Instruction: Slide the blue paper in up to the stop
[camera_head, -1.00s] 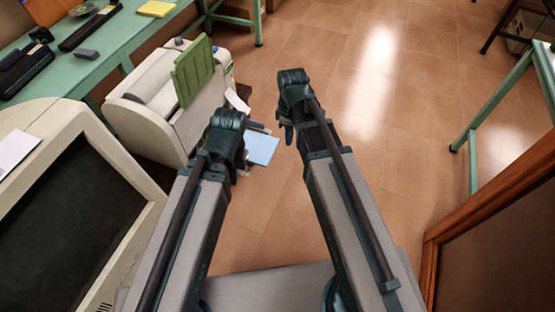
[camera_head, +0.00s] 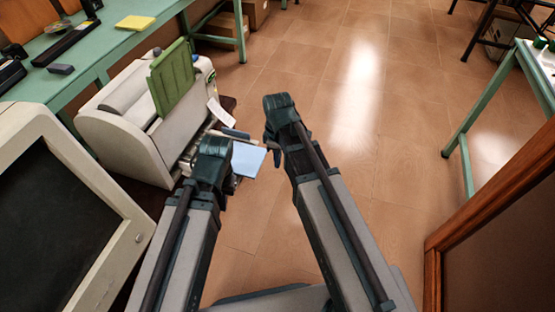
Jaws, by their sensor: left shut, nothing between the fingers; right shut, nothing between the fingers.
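The blue paper (camera_head: 248,160) lies flat at the front of a beige machine (camera_head: 128,135) with a raised green flap (camera_head: 172,78). Its left part is hidden behind my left gripper, so I cannot see how far in it sits. My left gripper (camera_head: 226,140) is by the left side of the paper, shut and empty; whether it touches the paper I cannot tell. My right gripper (camera_head: 272,148) is shut and empty, just to the right of the paper's right edge, with a small gap showing.
A cream monitor (camera_head: 105,190) stands at the left, near my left arm. A green table (camera_head: 110,38) behind the machine holds a yellow pad (camera_head: 135,22) and dark devices. A white slip (camera_head: 221,112) hangs from the machine.

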